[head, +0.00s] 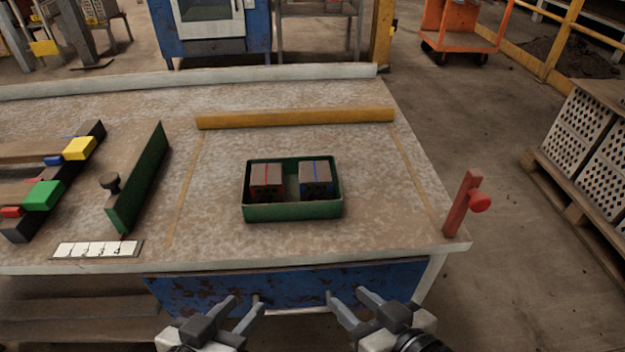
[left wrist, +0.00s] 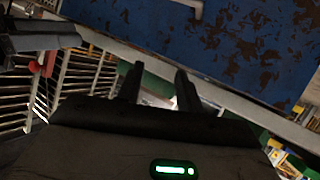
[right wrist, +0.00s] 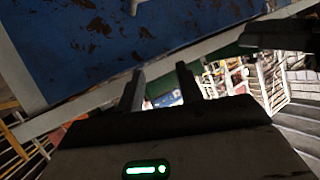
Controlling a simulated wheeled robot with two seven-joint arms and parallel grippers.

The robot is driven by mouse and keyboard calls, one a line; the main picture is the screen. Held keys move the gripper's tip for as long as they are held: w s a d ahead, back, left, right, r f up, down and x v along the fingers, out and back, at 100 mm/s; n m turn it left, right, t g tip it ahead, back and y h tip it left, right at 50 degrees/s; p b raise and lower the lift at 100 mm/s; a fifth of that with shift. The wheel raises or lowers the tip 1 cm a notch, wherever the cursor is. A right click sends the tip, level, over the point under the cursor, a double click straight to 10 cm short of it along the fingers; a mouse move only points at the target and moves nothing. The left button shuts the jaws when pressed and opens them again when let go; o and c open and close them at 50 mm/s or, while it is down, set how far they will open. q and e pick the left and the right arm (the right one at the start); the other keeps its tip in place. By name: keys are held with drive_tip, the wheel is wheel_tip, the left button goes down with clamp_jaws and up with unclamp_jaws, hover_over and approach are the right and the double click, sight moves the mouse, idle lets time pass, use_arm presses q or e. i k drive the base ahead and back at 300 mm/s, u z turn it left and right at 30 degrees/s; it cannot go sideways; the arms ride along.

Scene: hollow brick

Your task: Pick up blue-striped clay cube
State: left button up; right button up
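The blue-striped clay cube (head: 315,179) sits upright in the right half of a green tray (head: 292,212) on the table. A red-striped clay cube (head: 266,181) sits in the left half of the same tray, with a gap between the two. My left gripper (head: 247,302) is open and empty in front of the table's near edge, below the tray in the head view. My right gripper (head: 344,295) is open and empty beside it, also short of the table edge. Neither cube shows in the wrist views; there the fingers stand apart with nothing between them.
A yellow bar (head: 295,118) lies behind the tray. A green upright board (head: 140,180) with a black knob stands to the left, beyond it a rack with coloured blocks (head: 43,195). A red post (head: 462,203) stands at the right corner. The table around the tray is clear.

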sight(315, 177)
drive_tip(key=z, duration=2)
drive_tip(key=k, duration=1.15)
drive_tip(key=u, duration=1.25)
drive_tip(key=i, duration=1)
